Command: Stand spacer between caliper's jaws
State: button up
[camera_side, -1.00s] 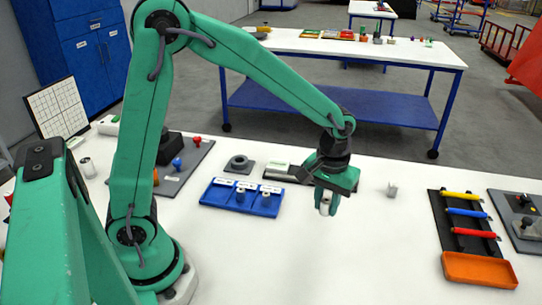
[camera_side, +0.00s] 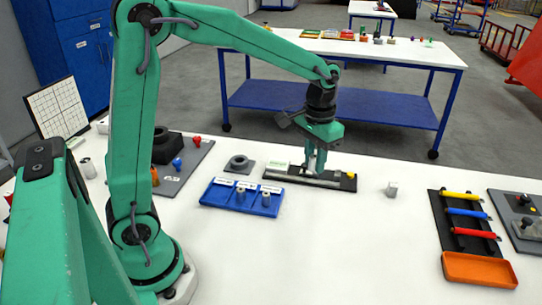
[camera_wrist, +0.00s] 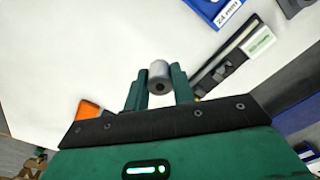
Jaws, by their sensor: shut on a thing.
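My gripper (camera_side: 316,165) is shut on a spacer (camera_wrist: 159,75), a short grey cylinder with a dark hole in its end, held between the fingertips in the wrist view. In the side view the fingers point down just over the caliper (camera_side: 318,183), a silver bar on a black base with a yellow knob at its right end. The spacer is hard to make out there, and I cannot tell whether it touches the caliper. The caliper's base also shows to the right of the fingers in the wrist view (camera_wrist: 208,79).
A blue tray (camera_side: 232,207) with grey spacers stands left of the caliper. A grey ring block (camera_side: 240,163) is behind it.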

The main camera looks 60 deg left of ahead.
jog(key=shift+a+r+m, duration=0.3)
jog(key=shift+a+r, duration=0.2)
jog(key=shift+s+d+f, duration=0.3)
jog(key=shift+d+f, duration=0.05)
jog(key=shift+d, duration=0.2)
jog(key=s+d+f+n, duration=0.4)
jog(key=s+d+f, duration=0.2)
jog(key=s+d, duration=0.35)
send_over(291, 227)
jog(key=shift+n, duration=0.3)
notch_tip(291, 227, down, 8)
jog(key=shift+r, duration=0.1)
jog(key=shift+f, duration=2.05)
jog(key=shift+f, duration=0.1)
